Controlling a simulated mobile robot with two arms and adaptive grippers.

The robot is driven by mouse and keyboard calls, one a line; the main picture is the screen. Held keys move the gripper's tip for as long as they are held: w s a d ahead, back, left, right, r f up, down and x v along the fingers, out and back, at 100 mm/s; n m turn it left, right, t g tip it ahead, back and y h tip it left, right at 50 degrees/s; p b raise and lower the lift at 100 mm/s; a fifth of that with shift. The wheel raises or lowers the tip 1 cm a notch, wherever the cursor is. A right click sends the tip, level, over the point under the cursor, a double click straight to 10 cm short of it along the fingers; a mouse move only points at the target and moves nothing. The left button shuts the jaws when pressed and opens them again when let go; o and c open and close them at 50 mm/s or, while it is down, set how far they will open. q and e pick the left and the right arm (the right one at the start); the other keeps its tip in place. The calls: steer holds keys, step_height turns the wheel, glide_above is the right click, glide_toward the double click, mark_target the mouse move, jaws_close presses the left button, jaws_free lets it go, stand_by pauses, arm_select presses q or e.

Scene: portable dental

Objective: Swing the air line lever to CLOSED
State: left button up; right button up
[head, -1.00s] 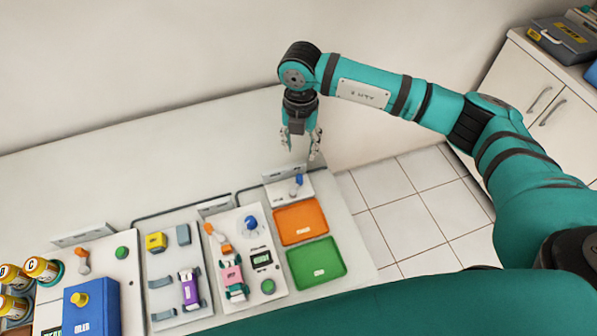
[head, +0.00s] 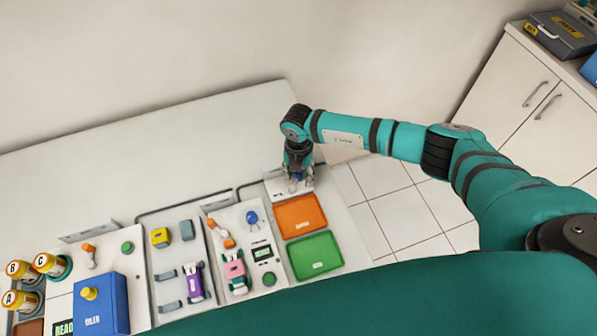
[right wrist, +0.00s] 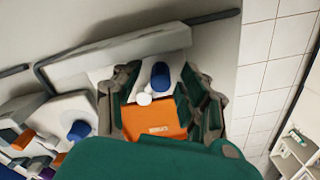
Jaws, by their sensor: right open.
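The lever with a blue handle (right wrist: 161,76) stands on a small white panel (head: 273,189) at the back right of the bench. A round white part (right wrist: 144,99) is beside the handle. My right gripper (head: 298,184) is open and low over this panel, hiding most of the lever in the head view. In the right wrist view its fingers (right wrist: 162,92) are on either side of the blue handle, and I see no clear contact. I cannot read any CLOSED mark. My left gripper is not in view.
An orange tray (head: 300,217) and a green tray (head: 316,256) lie in front of the panel. To the left are a white panel with a blue knob (head: 252,218) and an orange lever (head: 212,226), and a blue box (head: 102,306). The back left bench is clear.

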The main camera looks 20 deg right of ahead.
steer(key=c, duration=0.6)
jaws_close()
steer(key=n+b, duration=0.2)
steer(key=b, duration=0.1)
steer(key=shift+w+a+f+n, duration=0.25)
steer(key=shift+w+a+n, duration=0.15)
steer(key=shift+a+r+n+b, duration=0.2)
steer(key=shift+n+b, duration=0.45)
steer(key=shift+n, duration=0.15)
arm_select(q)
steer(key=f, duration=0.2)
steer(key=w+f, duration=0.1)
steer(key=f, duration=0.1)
arm_select(e)
steer(key=shift+r, duration=0.15)
steer(key=o, duration=0.6)
jaws_free()
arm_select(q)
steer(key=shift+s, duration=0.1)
arm_select(e)
step_height(320, 180, up, 12)
